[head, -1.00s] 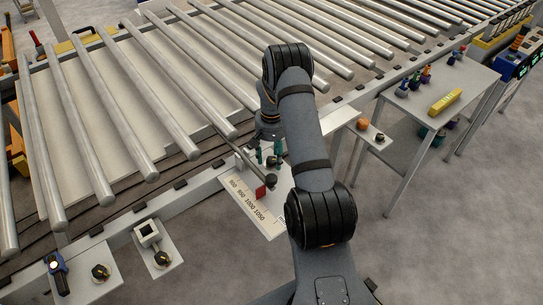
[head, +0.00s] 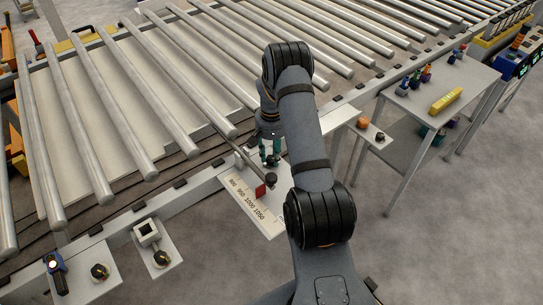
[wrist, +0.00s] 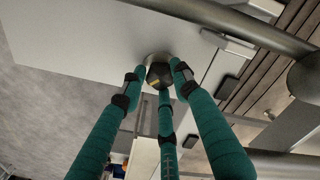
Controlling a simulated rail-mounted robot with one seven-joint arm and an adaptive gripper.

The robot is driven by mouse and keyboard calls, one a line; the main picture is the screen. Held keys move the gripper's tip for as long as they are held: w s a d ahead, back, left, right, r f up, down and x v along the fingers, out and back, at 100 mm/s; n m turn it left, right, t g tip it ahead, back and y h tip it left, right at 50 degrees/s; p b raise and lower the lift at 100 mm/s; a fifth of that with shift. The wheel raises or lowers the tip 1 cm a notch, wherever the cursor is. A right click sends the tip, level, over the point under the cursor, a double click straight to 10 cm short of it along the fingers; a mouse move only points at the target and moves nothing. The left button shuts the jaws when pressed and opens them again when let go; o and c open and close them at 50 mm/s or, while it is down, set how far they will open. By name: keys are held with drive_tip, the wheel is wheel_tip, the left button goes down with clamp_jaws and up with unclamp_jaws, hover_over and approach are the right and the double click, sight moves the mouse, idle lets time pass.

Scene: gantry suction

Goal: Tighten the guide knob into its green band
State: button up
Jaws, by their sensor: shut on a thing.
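The dark guide knob (wrist: 159,75) with a small yellow mark sits on a round metal base on a pale plate in the wrist view. My gripper (wrist: 160,82) has three green fingers around the knob, shut on it. In the head view, my gripper (head: 270,162) points down at the plate beside the conveyor; the knob between its fingers is hard to make out there. I cannot make out a green band around the knob.
A scale plate (head: 250,207) with printed numbers and a red marker (head: 260,191) lies just in front. A rod ends in a black knob (head: 271,183) close to my fingers. Conveyor rollers (head: 120,110) lie behind; a side table (head: 440,85) stands right.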

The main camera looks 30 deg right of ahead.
sight(272, 158)
drive_tip(key=shift+f+m+b, duration=0.25)
drive_tip(key=shift+m+b, duration=0.55)
drive_tip(key=shift+b, duration=0.05)
drive_tip(key=shift+s+a+r, duration=0.1)
drive_tip(key=shift+r, duration=0.15)
drive_tip(key=o, duration=1.2)
drive_tip(key=shift+c, duration=0.2)
wheel_tip(272, 158, up, 12)
